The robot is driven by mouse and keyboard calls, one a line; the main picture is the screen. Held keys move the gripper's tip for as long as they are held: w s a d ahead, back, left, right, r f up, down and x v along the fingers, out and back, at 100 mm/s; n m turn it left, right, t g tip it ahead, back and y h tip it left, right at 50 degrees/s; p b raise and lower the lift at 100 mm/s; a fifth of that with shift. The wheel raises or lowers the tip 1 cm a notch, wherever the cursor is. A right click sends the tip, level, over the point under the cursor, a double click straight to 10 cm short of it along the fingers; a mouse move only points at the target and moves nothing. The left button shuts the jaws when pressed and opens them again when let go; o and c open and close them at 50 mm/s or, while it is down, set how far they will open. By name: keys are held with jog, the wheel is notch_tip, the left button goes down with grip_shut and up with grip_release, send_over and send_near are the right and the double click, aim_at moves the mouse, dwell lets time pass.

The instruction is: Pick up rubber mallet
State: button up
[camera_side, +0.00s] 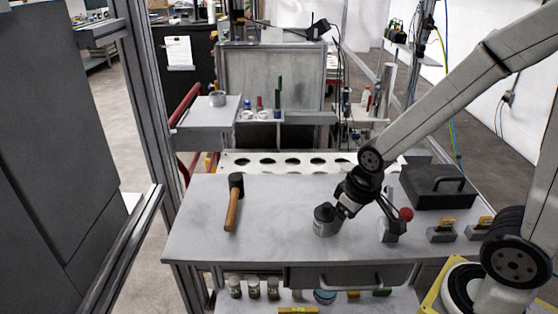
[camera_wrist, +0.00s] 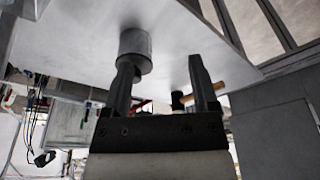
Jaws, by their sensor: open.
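The rubber mallet (camera_side: 232,207) lies on the left part of the grey table in the side view, with its black head toward the back and its wooden handle toward the front. In the wrist view, where the scene appears upside down, the mallet handle (camera_wrist: 216,87) shows partly hidden behind a finger. My gripper (camera_wrist: 161,64) is open, with nothing held between its fingers. In the side view, my gripper (camera_side: 339,210) is low over the table, well right of the mallet. A grey canister (camera_side: 325,226) is close to the fingers; I cannot tell whether they touch.
The grey table (camera_side: 275,195) is clear between mallet and canister. A dark case (camera_side: 438,188), a red-knobbed tool (camera_side: 391,229) and wooden-handled blocks (camera_side: 441,232) occupy its right side. A perforated rack (camera_side: 275,167) runs along the back. A metal frame post stands left.

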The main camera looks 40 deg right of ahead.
aim_at(235, 200)
jog(key=shift+w+a+f+m+t+y, duration=0.35)
jog(key=shift+w+a+f+m+y, duration=0.8)
jog(key=shift+w, duration=3.45)
jog(key=shift+w+a+f+m+t+y, duration=0.45)
jog(key=shift+w+m, duration=1.4)
jog(key=shift+w, duration=2.7)
jog(key=shift+w+a+f+m+t+y, duration=0.3)
jog(key=shift+w+a+f+m+y, duration=0.85)
jog(key=shift+w, duration=3.45)
jog(key=shift+d+r+m+h, duration=0.25)
jog(key=shift+r+m+h, duration=0.1)
jog(key=shift+r, duration=0.05)
jog(key=shift+x, duration=2.55)
jog(key=shift+s, duration=0.1)
grip_shut()
